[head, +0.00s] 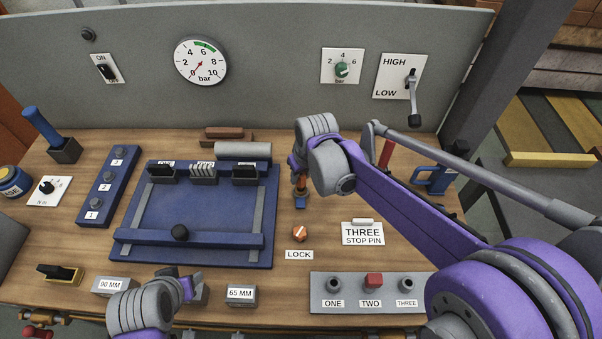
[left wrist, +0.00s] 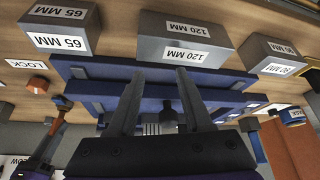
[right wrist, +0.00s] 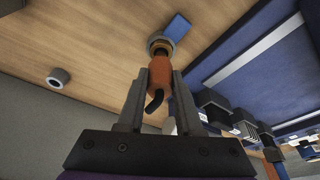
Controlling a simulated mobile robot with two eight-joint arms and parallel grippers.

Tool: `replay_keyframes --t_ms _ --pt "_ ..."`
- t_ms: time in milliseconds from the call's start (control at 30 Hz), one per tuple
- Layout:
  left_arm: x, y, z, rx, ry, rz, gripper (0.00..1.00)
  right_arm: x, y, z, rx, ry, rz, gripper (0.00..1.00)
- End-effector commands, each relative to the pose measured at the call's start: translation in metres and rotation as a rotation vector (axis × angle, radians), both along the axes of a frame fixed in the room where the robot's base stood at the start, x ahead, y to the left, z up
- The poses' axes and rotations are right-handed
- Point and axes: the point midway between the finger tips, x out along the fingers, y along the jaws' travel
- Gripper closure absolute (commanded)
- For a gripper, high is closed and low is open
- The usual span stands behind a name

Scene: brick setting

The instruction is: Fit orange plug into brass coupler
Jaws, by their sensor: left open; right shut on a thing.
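The orange plug (right wrist: 160,74) is between the fingers of my right gripper (right wrist: 157,82), which is shut on it. A short dark cable bends from the plug's near end. The plug's far end meets the brass coupler (right wrist: 160,44), a ring with a blue lever (right wrist: 178,27) beside it. I cannot tell how deep the plug sits. In the head view, my right gripper (head: 299,172) is above the coupler (head: 301,193), partly hidden by its own arm. My left gripper (head: 192,284) is open and empty near the 120 MM block (left wrist: 185,35).
A blue fixture (head: 205,213) with a sliding bar lies left of the coupler. An orange LOCK knob (head: 300,233) and a THREE stop pin sign (head: 362,233) are in front. A grey button panel (head: 350,306) is at the front edge. A gauge panel (head: 260,70) stands behind.

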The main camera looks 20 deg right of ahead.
Motion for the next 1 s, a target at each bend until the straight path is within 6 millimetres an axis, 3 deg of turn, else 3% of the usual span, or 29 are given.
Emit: replay_keyframes --t_ms 1000 --pt "-0.008 -0.001 -0.025 -0.003 0.015 0.001 0.5 -0.001 0.0 -0.031 -0.001 0.003 0.0 1.0"
